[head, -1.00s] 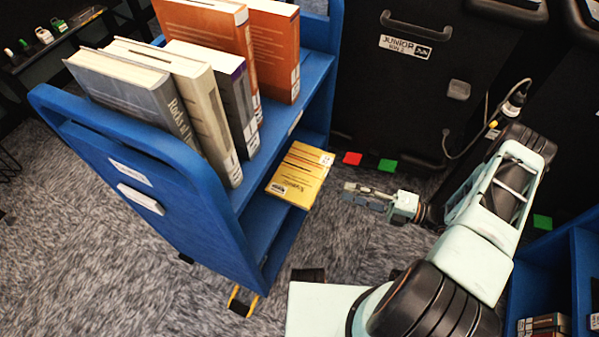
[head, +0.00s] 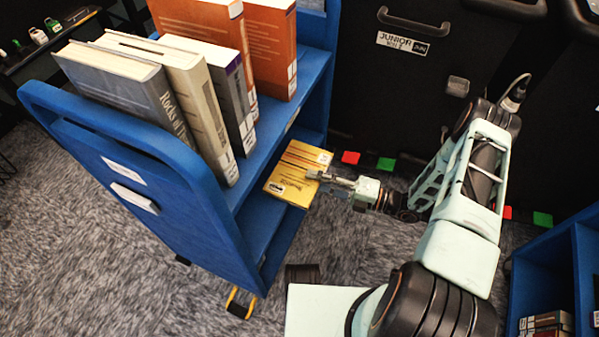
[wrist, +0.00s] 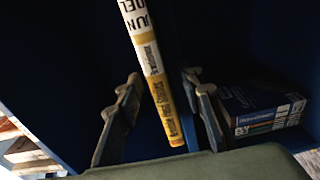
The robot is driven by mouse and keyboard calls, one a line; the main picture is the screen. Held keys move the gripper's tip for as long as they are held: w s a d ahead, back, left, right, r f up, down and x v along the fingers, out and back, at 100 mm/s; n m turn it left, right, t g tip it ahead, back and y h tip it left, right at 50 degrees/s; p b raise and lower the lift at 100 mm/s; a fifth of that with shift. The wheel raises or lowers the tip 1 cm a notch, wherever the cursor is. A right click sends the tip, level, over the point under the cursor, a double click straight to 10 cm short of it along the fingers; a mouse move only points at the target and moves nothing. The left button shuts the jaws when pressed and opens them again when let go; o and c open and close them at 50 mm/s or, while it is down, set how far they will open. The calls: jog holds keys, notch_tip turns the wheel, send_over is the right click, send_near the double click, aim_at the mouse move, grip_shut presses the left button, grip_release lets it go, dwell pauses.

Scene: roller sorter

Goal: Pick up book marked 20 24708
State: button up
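A yellow book (head: 296,172) lies flat on the lower shelf of the blue cart in the head view, jutting toward my arm. In the wrist view its white and yellow spine (wrist: 158,75) shows between my two fingers. The number 20 24708 cannot be read on it. My gripper (head: 322,180) is at the book's right edge in the head view. In the wrist view my gripper (wrist: 163,85) is open, with a finger on each side of the spine and gaps visible. Whether the fingertips reach past the spine's edge, I cannot tell.
The blue cart (head: 130,160) holds several upright books (head: 200,90) on its upper shelf. Dark blue books (wrist: 262,112) lie right of my fingers in the wrist view. Black bins (head: 400,90) stand behind. Another blue shelf (head: 548,265) is at lower right.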

jog(key=shift+c, duration=0.2)
grip_shut()
jog(key=shift+r, duration=0.1)
